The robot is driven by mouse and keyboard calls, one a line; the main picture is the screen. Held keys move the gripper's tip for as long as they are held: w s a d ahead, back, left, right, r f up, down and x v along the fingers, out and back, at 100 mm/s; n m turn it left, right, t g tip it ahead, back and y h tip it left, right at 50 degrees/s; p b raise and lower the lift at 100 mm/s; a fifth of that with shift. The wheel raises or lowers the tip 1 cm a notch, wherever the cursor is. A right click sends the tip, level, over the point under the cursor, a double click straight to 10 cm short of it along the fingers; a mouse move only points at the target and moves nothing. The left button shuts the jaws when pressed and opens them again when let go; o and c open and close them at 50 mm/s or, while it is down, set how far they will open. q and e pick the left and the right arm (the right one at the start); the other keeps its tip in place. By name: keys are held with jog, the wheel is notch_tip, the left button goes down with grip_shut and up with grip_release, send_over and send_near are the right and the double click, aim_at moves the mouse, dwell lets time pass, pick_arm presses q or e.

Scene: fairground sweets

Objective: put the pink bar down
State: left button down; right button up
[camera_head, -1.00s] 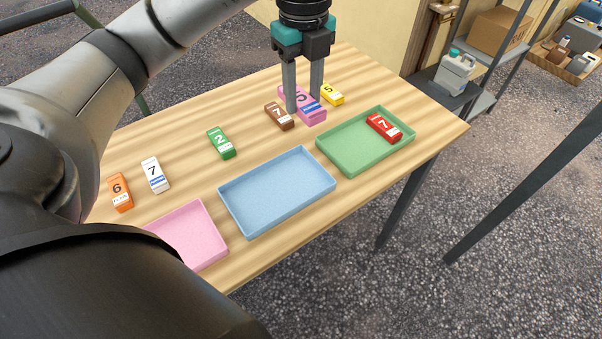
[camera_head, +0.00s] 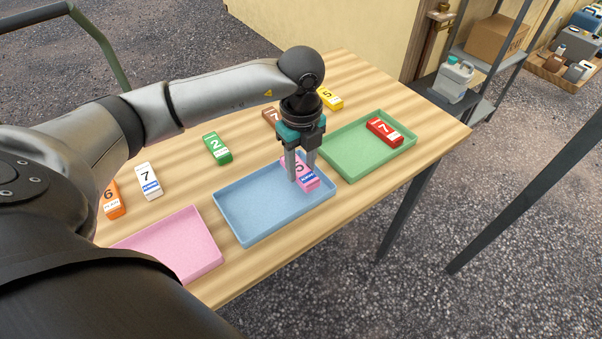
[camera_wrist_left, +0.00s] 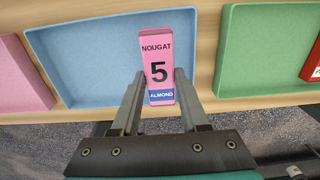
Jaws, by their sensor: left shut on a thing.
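The pink bar (camera_head: 301,172) is marked 5 and is between the fingers of my left gripper (camera_head: 301,174). In the left wrist view the bar (camera_wrist_left: 157,62) reads "NOUGAT 5 ALMOND", and the gripper (camera_wrist_left: 157,85) is shut on its sides. The bar is over the right part of the blue tray (camera_head: 262,215); whether it touches the tray floor I cannot tell. The blue tray also shows in the wrist view (camera_wrist_left: 85,60) and looks otherwise empty. My right gripper is in neither view.
The green tray (camera_head: 345,172) holds a red bar (camera_head: 384,132). The pink tray (camera_head: 180,245) looks empty. Green (camera_head: 217,148), white (camera_head: 149,181), orange (camera_head: 112,199), brown (camera_head: 271,116) and yellow (camera_head: 330,98) bars lie on the wooden table (camera_head: 355,75).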

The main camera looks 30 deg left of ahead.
aim_at(301, 169)
pick_arm(q)
jog(key=shift+f, duration=1.3)
jog(key=shift+f, duration=0.15)
jog(key=shift+c, duration=2.1)
grip_release()
jog(key=shift+r, duration=0.35)
notch_tip(301, 169, up, 12)
jog(key=p, duration=0.2)
jog(key=shift+f, duration=0.15)
